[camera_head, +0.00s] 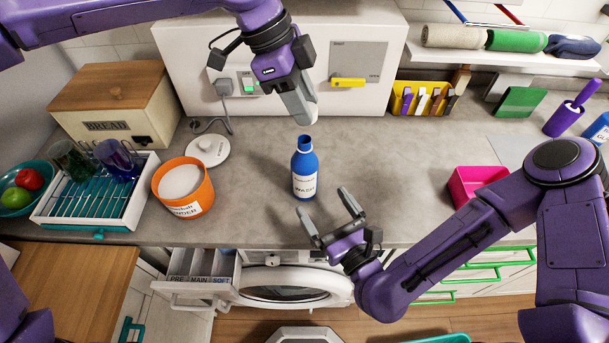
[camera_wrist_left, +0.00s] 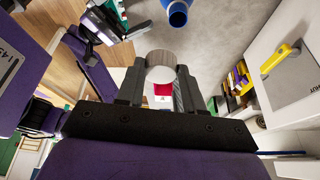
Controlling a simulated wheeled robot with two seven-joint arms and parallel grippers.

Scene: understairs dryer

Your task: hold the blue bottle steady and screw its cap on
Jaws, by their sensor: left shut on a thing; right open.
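The blue bottle (camera_head: 305,172), labelled WASH, stands upright on the grey counter with its neck bare. My left gripper (camera_head: 306,118) is above the bottle's neck and apart from it. In the left wrist view it is shut on a pale grey round cap (camera_wrist_left: 160,66); in the head view its fingers hide the cap. The bottle's blue top (camera_wrist_left: 177,13) shows at the top of the left wrist view. My right gripper (camera_head: 331,217) is open and empty, in front and to the right of the bottle, not touching it.
An orange powder tub (camera_head: 184,188) stands left of the bottle, with a white lid (camera_head: 208,151) behind it. A dish rack (camera_head: 125,205) is farther left. A pink box (camera_head: 470,184) is at right. The open detergent drawer (camera_head: 205,280) juts out below the counter edge.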

